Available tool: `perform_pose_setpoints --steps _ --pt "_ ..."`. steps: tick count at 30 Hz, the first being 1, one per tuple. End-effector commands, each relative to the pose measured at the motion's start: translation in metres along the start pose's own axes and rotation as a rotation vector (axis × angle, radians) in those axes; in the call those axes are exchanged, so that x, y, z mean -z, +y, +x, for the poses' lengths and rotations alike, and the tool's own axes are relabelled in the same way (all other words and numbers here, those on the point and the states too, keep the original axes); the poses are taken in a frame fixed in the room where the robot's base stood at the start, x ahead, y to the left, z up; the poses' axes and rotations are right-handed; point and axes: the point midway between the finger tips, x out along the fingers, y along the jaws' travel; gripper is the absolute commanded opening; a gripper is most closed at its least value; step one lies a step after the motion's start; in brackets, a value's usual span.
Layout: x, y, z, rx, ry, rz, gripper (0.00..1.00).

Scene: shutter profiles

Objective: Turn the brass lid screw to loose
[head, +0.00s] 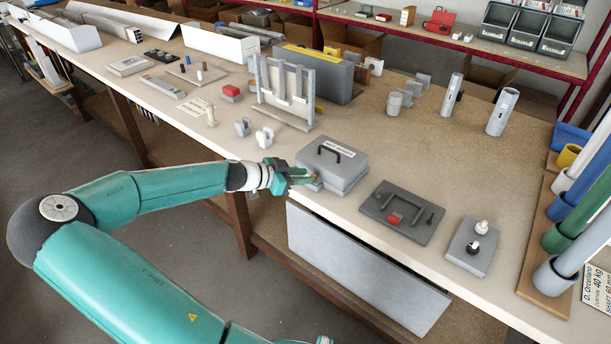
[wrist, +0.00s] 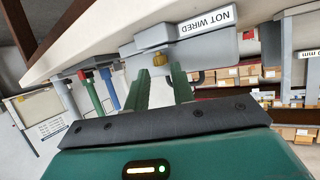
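The grey box (head: 345,174) with a black handle and a label stands at the front edge of the bench. In the wrist view the box (wrist: 208,52) shows its "NOT WIRED" label. The brass lid screw (wrist: 160,60) sticks out of the box's side, just ahead of the gap between my fingertips. My gripper (head: 304,176) is at the box's left front side. In the wrist view my gripper (wrist: 161,76) has its two green fingers apart, one on each side of the screw's line. I cannot tell whether either finger touches the screw.
A dark grey plate with a handle and red block (head: 402,215) lies right of the box. A small grey box with two knobs (head: 473,246) is further right. White clips (head: 264,137) and a slotted stand (head: 284,88) are behind. A grey panel (head: 360,268) hangs below the bench edge.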

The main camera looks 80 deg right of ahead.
Motion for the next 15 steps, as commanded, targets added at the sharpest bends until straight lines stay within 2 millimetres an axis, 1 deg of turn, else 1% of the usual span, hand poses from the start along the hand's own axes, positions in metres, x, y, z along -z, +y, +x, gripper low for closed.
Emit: perform_pose_setpoints --steps 1,4,7,13,14,15 --pt "0.0 0.0 0.007 -0.001 0.0 0.0 0.25" --pt "0.0 -0.002 0.015 0.0 0.0 -0.001 0.25" --pt "0.0 -0.003 0.018 0.002 -0.001 -0.001 0.25" --pt "0.0 -0.003 0.018 0.002 -0.001 -0.001 0.25" --pt "0.0 -0.003 0.018 0.002 -0.001 -0.001 0.23" --pt "0.0 -0.003 0.018 0.002 -0.001 -0.001 0.15"
